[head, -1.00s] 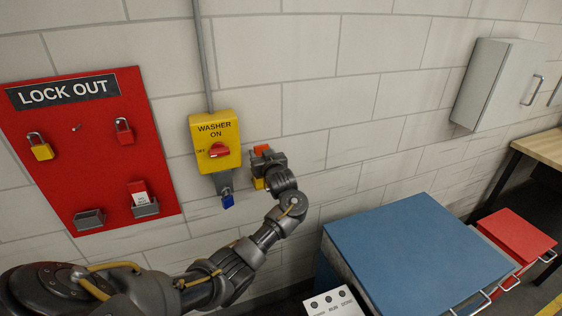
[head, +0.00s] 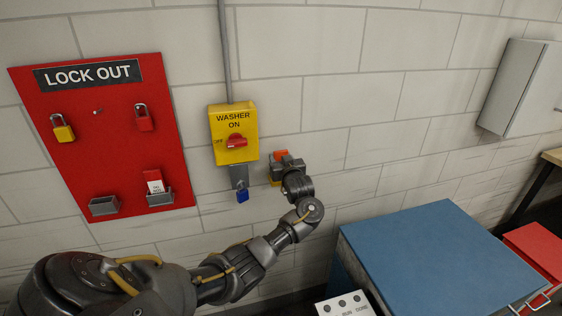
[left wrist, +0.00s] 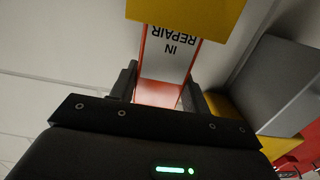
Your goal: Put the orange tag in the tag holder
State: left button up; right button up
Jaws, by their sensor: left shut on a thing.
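My left gripper (head: 287,164) is at the wall, just right of the washer switch, and shut on the orange tag (head: 281,154). In the left wrist view the tag (left wrist: 158,91) is between the fingers, its white face reading "IN REPAIR" upside down. A yellow holder (head: 274,182) on the wall is mostly hidden by the gripper in the head view. In the left wrist view a yellow panel (left wrist: 190,14) covers the tag's far end. I cannot tell how deep the tag sits. My right gripper is not in view.
The red lockout board (head: 95,170) holds two padlocks, an empty grey pocket (head: 104,206) and a pocket with a red and white tag (head: 154,182). A blue-topped cabinet (head: 440,255) stands right.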

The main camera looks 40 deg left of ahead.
pick_arm(q)
jog(key=shift+f, duration=0.2)
jog(key=o, duration=0.9)
jog(key=shift+o, duration=0.2)
jog(key=shift+a, duration=0.1)
jog(key=shift+r, duration=0.1)
jog(key=shift+r, duration=0.2)
jog(key=b+v, duration=0.2)
jog(key=v, duration=1)
jog(key=shift+f, duration=0.1)
